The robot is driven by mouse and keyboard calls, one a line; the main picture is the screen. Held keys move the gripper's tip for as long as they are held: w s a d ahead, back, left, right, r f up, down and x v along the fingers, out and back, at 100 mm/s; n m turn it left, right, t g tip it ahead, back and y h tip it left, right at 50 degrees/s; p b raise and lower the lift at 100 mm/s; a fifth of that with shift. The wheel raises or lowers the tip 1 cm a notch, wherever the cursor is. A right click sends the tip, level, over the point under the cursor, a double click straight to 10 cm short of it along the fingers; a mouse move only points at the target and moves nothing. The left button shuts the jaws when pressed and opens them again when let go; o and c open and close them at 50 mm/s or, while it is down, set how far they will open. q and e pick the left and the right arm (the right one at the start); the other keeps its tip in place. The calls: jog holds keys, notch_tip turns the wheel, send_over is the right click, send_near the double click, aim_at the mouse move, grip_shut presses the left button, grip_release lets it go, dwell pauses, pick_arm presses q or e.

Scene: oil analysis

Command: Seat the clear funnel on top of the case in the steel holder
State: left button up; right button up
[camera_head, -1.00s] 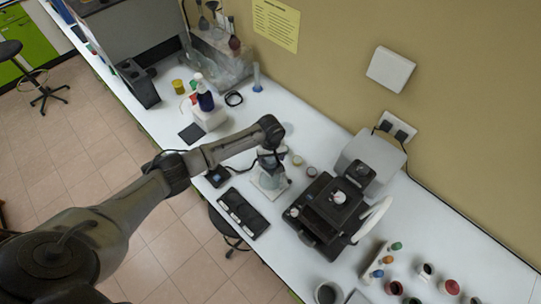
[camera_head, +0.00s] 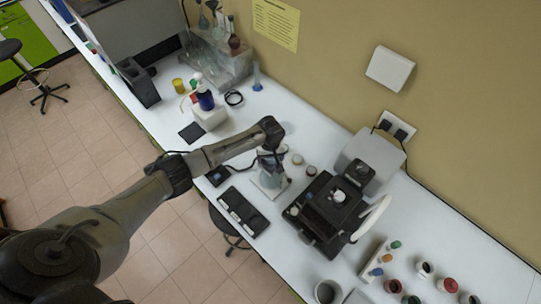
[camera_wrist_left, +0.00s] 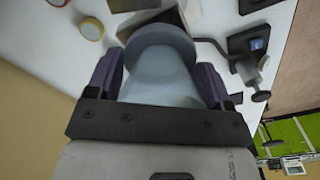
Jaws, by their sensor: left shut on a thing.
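My left gripper (camera_wrist_left: 157,82) is shut on the clear funnel (camera_wrist_left: 162,65), which looks pale grey-blue, with its wide round rim facing away from the wrist camera. A dark finger presses on each side of it. In the head view the left gripper (camera_head: 270,158) is over a small stand with a pale base (camera_head: 268,187), and the funnel is hard to make out. In the left wrist view a metal rod with a dark knob (camera_wrist_left: 260,95), perhaps part of the steel holder, is right of the funnel. The case cannot be made out. My right gripper is not in view.
A black instrument (camera_head: 325,220) stands right of the stand. A black tray (camera_head: 243,212) lies in front, with a small dark device (camera_head: 217,176) to its left. Two small round pieces (camera_head: 312,170) lie behind. A blue bottle (camera_head: 205,100) stands further left on the bench.

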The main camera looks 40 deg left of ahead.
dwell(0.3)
pick_arm(q)
jog(key=o, duration=0.9)
jog(key=shift+f, duration=0.1)
jog(key=shift+o, duration=0.2)
jog(key=shift+r+p, duration=0.8)
jog(key=shift+p, duration=0.1)
notch_tip(320, 180, up, 3)
jog(key=p, duration=0.4)
jog(key=shift+r, duration=0.2)
jog(key=shift+r+p, duration=0.45)
jog(key=shift+r, duration=0.6)
